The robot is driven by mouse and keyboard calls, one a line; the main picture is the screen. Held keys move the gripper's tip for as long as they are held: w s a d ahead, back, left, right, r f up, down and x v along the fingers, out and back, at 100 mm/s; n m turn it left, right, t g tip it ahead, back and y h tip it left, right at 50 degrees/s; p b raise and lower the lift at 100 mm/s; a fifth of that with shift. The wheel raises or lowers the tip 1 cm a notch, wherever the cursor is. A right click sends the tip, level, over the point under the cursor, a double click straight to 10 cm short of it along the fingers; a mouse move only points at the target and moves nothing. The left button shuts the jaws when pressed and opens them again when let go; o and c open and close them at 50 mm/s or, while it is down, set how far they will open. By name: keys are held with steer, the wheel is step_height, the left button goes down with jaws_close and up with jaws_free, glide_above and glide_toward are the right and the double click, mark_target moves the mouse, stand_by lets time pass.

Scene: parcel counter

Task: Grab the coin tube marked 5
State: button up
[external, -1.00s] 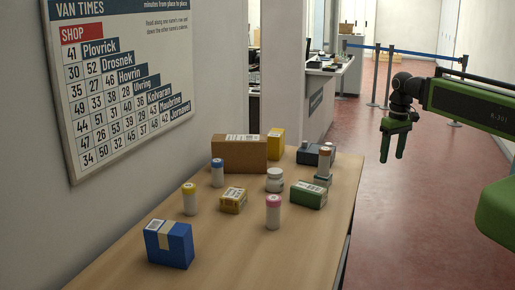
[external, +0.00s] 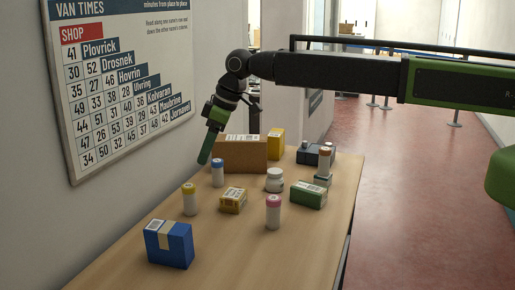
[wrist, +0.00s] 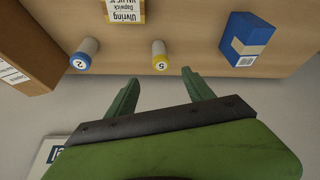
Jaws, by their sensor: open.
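The coin tube marked 5 (wrist: 161,58) is white with a yellow cap and stands on the counter, just beyond my fingertips in the wrist view. In the external view the yellow-capped tube (external: 189,201) stands upright near the wall side. My gripper (external: 206,152) is open and empty, tilted downward above the counter by the wall; its spread fingers (wrist: 161,76) show in the wrist view, apart from the tube. A white tube with a blue cap marked 2 (wrist: 85,54) stands to the left in the wrist view, also in the external view (external: 217,174).
A blue box (external: 170,245) stands in front, a brown carton (external: 238,155) behind. A small yellow box (external: 233,201), pink-capped tube (external: 273,213), white jar (external: 274,181) and green box (external: 308,195) stand to the right. The wall borders the counter on the left.

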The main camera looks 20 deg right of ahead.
mark_target(193, 185)
steer(key=b+x, duration=1.1)
steer(key=x, duration=0.1)
steer(key=shift+w+d, duration=0.1)
steer(key=shift+d, duration=0.1)
steer(key=shift+a+f, duration=0.2)
steer(key=shift+f, duration=0.05)
steer(key=b+x, duration=0.5)
steer(key=shift+a, duration=0.3)
steer(key=shift+r, duration=0.15)
jaws_close()
